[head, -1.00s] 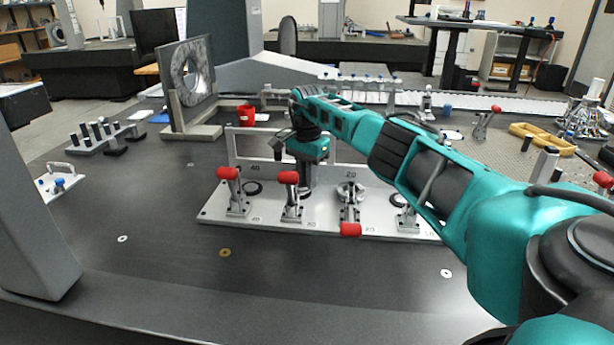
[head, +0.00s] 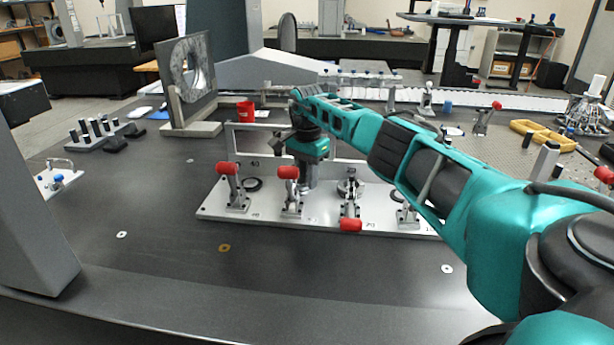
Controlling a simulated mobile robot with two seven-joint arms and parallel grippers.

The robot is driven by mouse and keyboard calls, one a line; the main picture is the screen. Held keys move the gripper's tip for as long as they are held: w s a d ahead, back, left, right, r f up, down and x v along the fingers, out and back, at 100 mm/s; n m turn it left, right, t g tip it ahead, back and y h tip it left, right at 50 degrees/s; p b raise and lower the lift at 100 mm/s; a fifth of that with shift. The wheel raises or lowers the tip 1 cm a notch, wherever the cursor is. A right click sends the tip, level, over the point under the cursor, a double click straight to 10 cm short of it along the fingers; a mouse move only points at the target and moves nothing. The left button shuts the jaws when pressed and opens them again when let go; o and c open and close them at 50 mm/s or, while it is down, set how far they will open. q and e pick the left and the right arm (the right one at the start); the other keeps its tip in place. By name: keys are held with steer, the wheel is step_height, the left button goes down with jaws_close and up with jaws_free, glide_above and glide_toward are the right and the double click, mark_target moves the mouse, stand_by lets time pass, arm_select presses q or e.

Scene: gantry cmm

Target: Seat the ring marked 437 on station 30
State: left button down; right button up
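The light metal fixture plate (head: 222,205) stands on the dark table with a row of stations, each with a toggle clamp. The back label 40 shows at the left; other labels are too small or covered to read surely. My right gripper (head: 308,184) points down just behind the second clamp from the left (head: 291,198), low over the plate. Its fingertips are partly hidden, so its opening and any ring in it cannot be made out. A dark ring-shaped part (head: 252,184) lies at the leftmost station. No 437 marking is legible. My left gripper is out of view.
Red-handled clamps rise along the plate's front; the third handle (head: 350,225) hangs low towards the front. A red cup (head: 245,111), an upright plate with a round hole (head: 188,75) and a pin rack (head: 98,135) stand behind left. The front table is mostly clear.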

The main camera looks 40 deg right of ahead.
steer(key=o, duration=0.4)
step_height(320, 180, up, 13)
steer(key=p, duration=0.3)
stand_by(0.4)
